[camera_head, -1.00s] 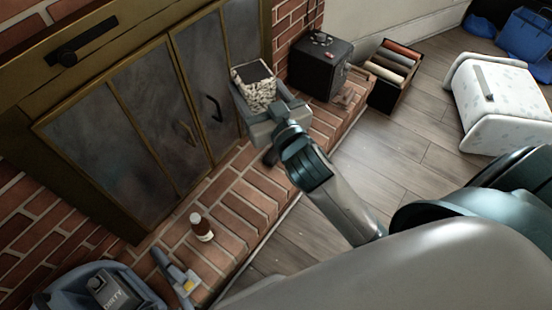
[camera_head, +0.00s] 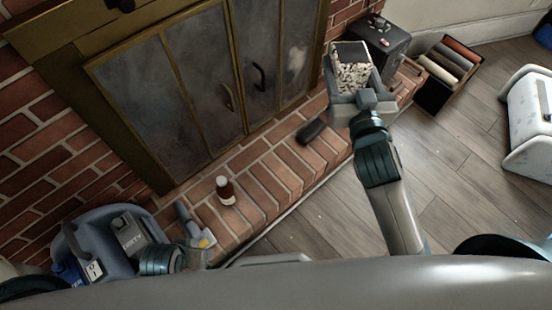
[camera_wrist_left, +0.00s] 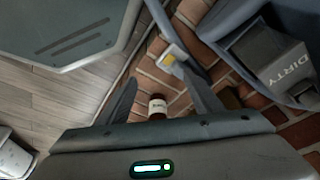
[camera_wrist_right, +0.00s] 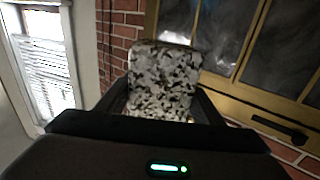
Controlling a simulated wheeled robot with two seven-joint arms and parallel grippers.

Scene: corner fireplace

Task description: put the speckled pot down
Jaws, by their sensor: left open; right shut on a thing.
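The speckled pot (camera_head: 352,74), black and white with a dark top, is held between the fingers of my right gripper (camera_head: 354,88). It appears over the right end of the brick hearth (camera_head: 262,172), in front of the black box. Whether its base touches anything is hidden. In the right wrist view, the pot (camera_wrist_right: 162,78) fills the space between the fingers.
The bottle (camera_head: 225,190) stands on the hearth, and a dark object (camera_head: 311,131) lies farther right. A blue-grey machine marked DIRTY (camera_head: 110,240) is at lower left. A black box (camera_head: 378,42) and a crate of rolls (camera_head: 450,72) are at right. Mid-hearth bricks are clear.

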